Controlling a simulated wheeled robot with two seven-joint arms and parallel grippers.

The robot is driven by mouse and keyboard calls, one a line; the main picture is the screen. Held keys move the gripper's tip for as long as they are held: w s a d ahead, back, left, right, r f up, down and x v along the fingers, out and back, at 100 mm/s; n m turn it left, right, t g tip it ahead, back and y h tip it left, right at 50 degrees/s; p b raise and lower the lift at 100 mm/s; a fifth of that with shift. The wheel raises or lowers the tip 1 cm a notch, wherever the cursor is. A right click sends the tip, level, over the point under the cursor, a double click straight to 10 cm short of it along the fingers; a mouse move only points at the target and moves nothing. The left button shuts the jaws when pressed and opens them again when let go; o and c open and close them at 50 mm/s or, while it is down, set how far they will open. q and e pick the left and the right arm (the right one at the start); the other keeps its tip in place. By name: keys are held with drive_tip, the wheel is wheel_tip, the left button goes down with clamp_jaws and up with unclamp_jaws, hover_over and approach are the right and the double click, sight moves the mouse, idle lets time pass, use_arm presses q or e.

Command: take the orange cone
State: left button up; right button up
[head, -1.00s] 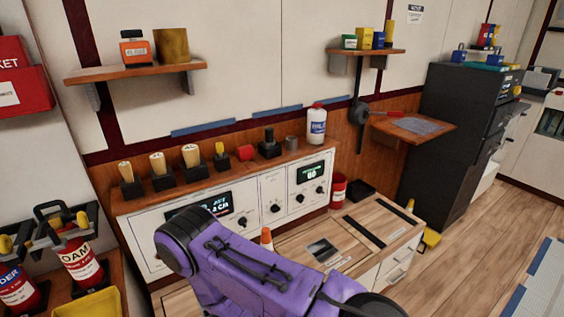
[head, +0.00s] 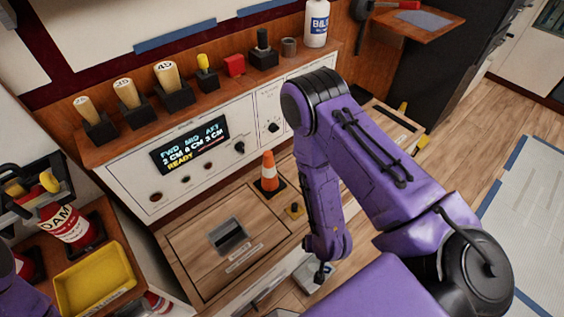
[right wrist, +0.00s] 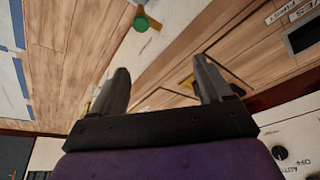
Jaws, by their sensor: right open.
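The orange cone (head: 269,172) with a white band stands upright on a dark square base, on the wooden counter below the panel in the head view. My right forearm hangs just to the right of it, apart from it in the picture. My right gripper is open and empty in the right wrist view (right wrist: 163,82), with wood surfaces behind its fingers. The cone cannot be made out in that view. In the head view the fingers of my right gripper are not clear.
A small yellow-topped piece (head: 294,209) stands close to the cone. The white panel (head: 202,157) rises behind, with a shelf of handled blocks above. A yellow bin (head: 94,277) and a fire extinguisher (head: 67,224) stand at left. The counter left of the cone is mostly clear.

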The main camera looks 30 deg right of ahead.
drive_tip(key=w+a+y+b, duration=0.2)
drive_tip(key=w+a, duration=0.1)
drive_tip(key=w, duration=1.1)
wheel_tip(320, 180, up, 14)
drive_tip(key=h+b, duration=0.2)
drive_tip(key=b, duration=0.1)
hover_over(268, 159)
drive_tip(key=s+a, duration=0.1)
drive_tip(key=a, duration=0.1)
drive_tip(key=shift+g, duration=0.3)
drive_tip(key=x, duration=0.3)
drive_tip(key=d+x, duration=0.1)
drive_tip(key=x, duration=0.2)
drive_tip(key=b+x, duration=0.1)
drive_tip(key=x, duration=0.2)
drive_tip(key=shift+w+d+f, duration=0.1)
drive_tip(key=shift+w+d, duration=0.25)
drive_tip(key=shift+d, duration=0.1)
drive_tip(key=c, duration=1.4)
clamp_jaws()
drive_tip(key=shift+r, duration=0.2)
